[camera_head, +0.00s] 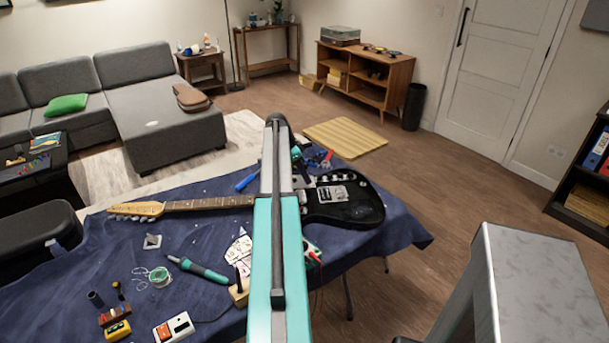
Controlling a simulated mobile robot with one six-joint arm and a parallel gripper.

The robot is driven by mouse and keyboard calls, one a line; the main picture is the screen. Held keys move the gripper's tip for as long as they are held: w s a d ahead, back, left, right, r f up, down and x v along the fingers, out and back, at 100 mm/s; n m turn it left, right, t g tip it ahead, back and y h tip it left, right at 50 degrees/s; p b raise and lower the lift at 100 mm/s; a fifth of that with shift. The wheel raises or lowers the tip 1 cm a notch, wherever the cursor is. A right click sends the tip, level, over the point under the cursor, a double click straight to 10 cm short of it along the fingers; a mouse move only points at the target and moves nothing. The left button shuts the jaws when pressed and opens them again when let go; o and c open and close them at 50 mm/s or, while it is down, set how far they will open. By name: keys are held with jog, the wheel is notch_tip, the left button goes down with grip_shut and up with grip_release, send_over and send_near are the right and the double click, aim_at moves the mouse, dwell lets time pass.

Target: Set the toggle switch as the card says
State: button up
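A black electric guitar (345,205) lies on the blue cloth of the table, its neck (205,203) pointing left. A pale printed piece (332,193) lies on its body; I cannot tell whether it is a card or a guitar part. White printed cards (240,250) lie below the neck, partly hidden by my teal arm; their marks are too small to read. A small grey plate with a dark upright part (152,241) stands to their left. I cannot make out for certain which part is the toggle switch, or its position.
The blue-covered table (215,225) also holds a teal-and-grey soldering iron (200,268), a wire spool (160,277), a white-and-orange box (174,328), a yellow meter-like box (116,331) and pliers (325,158). A pale-topped surface (545,280) stands at right. Open floor lies beyond the table.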

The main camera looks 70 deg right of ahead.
jog(key=shift+s+f, duration=0.1)
jog(key=shift+f, duration=0.2)
grip_shut()
jog(key=shift+s+d, duration=0.1)
jog(key=shift+s+d+r+t+y, duration=0.15)
jog(key=shift+s+t+y, duration=0.25)
jog(key=shift+t+y, duration=0.5)
jog(key=shift+s+d+t+y+p, duration=0.15)
jog(key=shift+s+t+y+p, duration=0.15)
jog(key=shift+t, duration=0.9)
grip_release()
